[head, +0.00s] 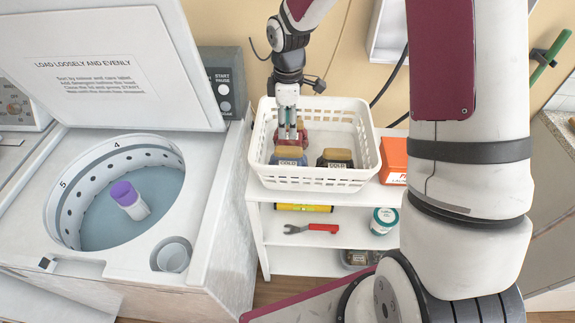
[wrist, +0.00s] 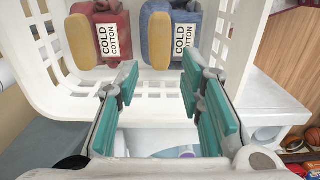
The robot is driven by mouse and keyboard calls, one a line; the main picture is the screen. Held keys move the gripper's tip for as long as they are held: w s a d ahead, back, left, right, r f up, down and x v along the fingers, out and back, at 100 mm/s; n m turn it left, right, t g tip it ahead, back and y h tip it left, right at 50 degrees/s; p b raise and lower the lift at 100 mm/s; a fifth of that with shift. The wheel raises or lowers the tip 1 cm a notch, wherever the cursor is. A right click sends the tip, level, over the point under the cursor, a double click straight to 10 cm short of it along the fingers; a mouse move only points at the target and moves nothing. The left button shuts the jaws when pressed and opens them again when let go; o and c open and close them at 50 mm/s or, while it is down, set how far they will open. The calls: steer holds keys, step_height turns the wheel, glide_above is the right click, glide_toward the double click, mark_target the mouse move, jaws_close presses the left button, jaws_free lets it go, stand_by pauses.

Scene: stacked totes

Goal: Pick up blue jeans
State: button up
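The blue jeans are likely the folded blue bundle (head: 288,157) in the front left of the white basket (head: 318,181) in the head view. A blue bundle with a tan end and a "COLD COTTON" label (wrist: 157,40) also shows at the top of the wrist view, beside a red bundle (wrist: 115,18). My gripper (head: 290,134) reaches down into the basket, near the red and blue bundles. In the wrist view its teal fingers (wrist: 158,80) are spread apart with nothing between them. The blue bundle lies beyond the fingertips, apart from them.
A dark bundle with a tan top (head: 337,159) sits right of the blue one. An orange box (head: 393,160) stands beside the basket on the white shelf unit (head: 300,258). The open washer (head: 205,200) stands left, with a purple-capped bottle (head: 130,200) in its tub.

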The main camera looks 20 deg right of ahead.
mark_target(288, 149)
step_height(288, 149, down, 10)
steer(key=shift+f+p, duration=0.1)
steer(key=shift+p, duration=0.8)
steer(key=shift+c, duration=0.2)
jaws_close()
